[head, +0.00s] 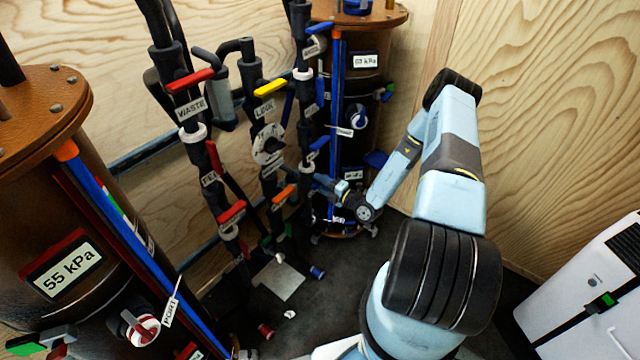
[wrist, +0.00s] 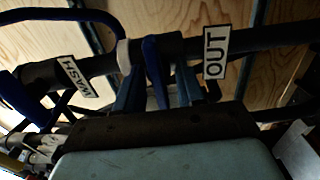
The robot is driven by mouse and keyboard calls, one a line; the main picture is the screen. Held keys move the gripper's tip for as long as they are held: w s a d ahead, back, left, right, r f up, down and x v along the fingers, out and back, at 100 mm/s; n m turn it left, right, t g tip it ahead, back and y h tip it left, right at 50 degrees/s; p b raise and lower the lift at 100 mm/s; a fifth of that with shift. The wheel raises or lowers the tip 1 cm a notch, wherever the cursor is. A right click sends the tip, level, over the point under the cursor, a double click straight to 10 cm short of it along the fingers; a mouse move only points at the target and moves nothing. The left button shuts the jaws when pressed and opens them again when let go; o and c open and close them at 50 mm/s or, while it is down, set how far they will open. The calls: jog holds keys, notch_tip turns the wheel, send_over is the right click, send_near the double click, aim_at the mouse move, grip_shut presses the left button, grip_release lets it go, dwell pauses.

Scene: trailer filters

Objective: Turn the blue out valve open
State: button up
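In the wrist view a dark blue valve handle (wrist: 154,68) stands out across a black pipe, beside a pale collar. A white OUT label (wrist: 216,52) is on the pipe just to its right. My gripper (wrist: 156,92) has one finger on each side of the handle, with small gaps showing, so it looks open around it. Its far contact is hidden by the gripper body. In the head view my gripper (head: 326,184) reaches the lower part of the right-hand pipe column; the handle is too small and covered to make out there.
A WASH label (wrist: 74,76) and a curved dark blue part lie left on the pipe. Orange (head: 284,194) and red (head: 231,212) handles sit on neighbouring pipes. Brown filter tanks stand left (head: 40,110) and behind (head: 352,95). A white case (head: 590,290) stands right.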

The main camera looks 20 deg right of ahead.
jog(key=shift+w+a, duration=0.1)
grip_shut()
dwell(0.4)
